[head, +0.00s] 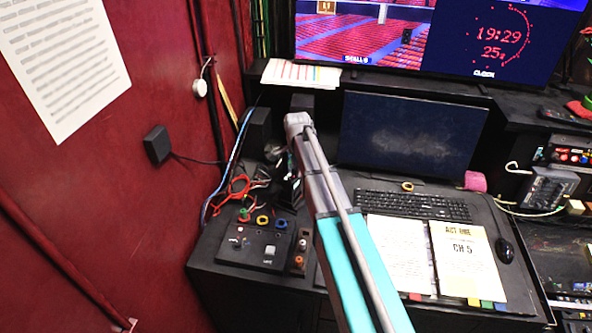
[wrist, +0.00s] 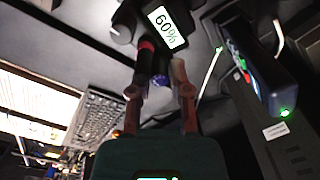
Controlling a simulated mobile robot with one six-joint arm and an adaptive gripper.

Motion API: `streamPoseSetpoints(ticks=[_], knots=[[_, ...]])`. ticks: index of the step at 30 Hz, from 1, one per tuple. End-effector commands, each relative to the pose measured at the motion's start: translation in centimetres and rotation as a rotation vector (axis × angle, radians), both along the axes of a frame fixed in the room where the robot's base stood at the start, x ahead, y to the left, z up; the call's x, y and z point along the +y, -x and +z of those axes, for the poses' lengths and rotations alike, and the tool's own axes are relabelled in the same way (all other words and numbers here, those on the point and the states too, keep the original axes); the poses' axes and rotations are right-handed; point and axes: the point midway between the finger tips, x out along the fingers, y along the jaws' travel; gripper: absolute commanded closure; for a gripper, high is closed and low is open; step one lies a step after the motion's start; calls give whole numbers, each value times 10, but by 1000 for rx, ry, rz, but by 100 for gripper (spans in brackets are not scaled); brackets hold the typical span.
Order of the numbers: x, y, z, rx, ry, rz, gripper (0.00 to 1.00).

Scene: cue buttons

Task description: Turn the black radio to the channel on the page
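The page (head: 463,258), cream with "ACT ONE" and a large "CH 5", lies on the desk right of my arm in the head view. In the wrist view a dark device (wrist: 122,27) with a lit "60%" display (wrist: 165,27) is just beyond my fingers; I cannot tell whether it is the black radio. A black stem with a red band (wrist: 146,46) stands by the left finger. My gripper (wrist: 160,78) has its fingers apart, with no clear grip on anything; contact with the stem cannot be told. In the head view my arm hides most of this area.
A black control box (head: 256,246) with switches stands at the desk's left front, near tangled cables (head: 238,188). A keyboard (head: 415,205), dark monitor (head: 410,132) and mouse (head: 505,250) are to the right. A device with a green light (wrist: 262,75) is right of my gripper.

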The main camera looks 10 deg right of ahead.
Motion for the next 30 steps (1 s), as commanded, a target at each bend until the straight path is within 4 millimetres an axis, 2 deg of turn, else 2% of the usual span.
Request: streamPoseSetpoints(ticks=[1, 4, 22, 30], knots=[[0, 0, 0, 0, 0, 0, 60], [0, 0, 0, 0, 0, 0, 43], [0, 0, 3, 0, 0, 1, 43], [0, 0, 26, 0, 0, 1, 43]])
